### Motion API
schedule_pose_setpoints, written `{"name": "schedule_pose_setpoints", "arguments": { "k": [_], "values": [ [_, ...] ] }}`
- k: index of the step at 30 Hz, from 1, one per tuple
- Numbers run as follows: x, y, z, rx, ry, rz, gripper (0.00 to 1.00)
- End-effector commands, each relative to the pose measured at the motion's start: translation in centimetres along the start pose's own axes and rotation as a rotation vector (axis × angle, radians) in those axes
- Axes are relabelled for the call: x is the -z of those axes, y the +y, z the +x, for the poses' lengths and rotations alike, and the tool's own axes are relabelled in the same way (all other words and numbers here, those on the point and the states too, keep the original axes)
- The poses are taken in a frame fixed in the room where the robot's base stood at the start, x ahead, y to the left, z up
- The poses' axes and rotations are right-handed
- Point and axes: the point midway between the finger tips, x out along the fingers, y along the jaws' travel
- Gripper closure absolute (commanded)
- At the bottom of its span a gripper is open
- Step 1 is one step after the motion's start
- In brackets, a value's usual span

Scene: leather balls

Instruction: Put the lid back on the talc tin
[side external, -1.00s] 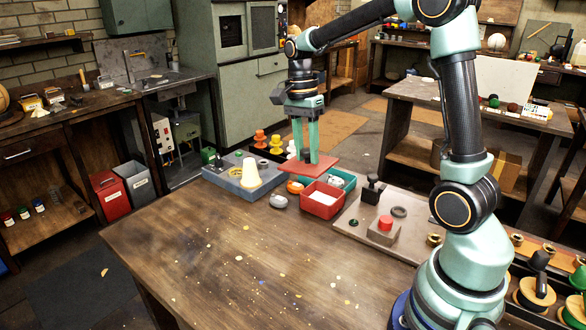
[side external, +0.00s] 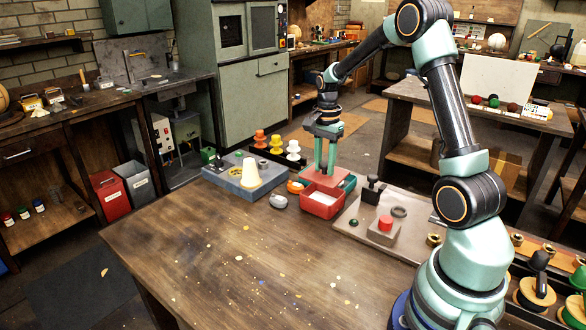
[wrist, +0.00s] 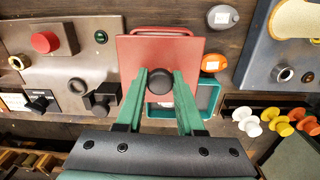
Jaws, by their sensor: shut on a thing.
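The red talc tin (side external: 322,204) stands open on the table, with white contents showing in the side view. My gripper (side external: 325,170) is shut on the black knob (wrist: 158,80) of a flat red square lid (side external: 318,180). The lid looks roughly level and appears just behind the tin's opening, overlapping its far side in the side view; the exact height gap is hard to tell. In the wrist view the lid (wrist: 155,50) hides most of the tin, with only a thin red edge (wrist: 160,29) showing beyond it.
A teal container (side external: 347,184) stands close behind the tin. An orange object (side external: 296,187) and a grey object (side external: 278,202) lie left of it. A grey-blue panel with a pale cone (side external: 249,174) is further left. A board with a red button (side external: 385,223) is right.

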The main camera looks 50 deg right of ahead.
Motion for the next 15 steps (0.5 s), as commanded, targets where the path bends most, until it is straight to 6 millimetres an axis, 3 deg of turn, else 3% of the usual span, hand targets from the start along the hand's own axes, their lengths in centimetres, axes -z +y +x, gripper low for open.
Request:
{"name": "schedule_pose_setpoints", "arguments": {
  "k": [15],
  "values": [
    [0.0,-0.1,4.1,-0.001,0.0,0.0,1.0]
  ]
}}
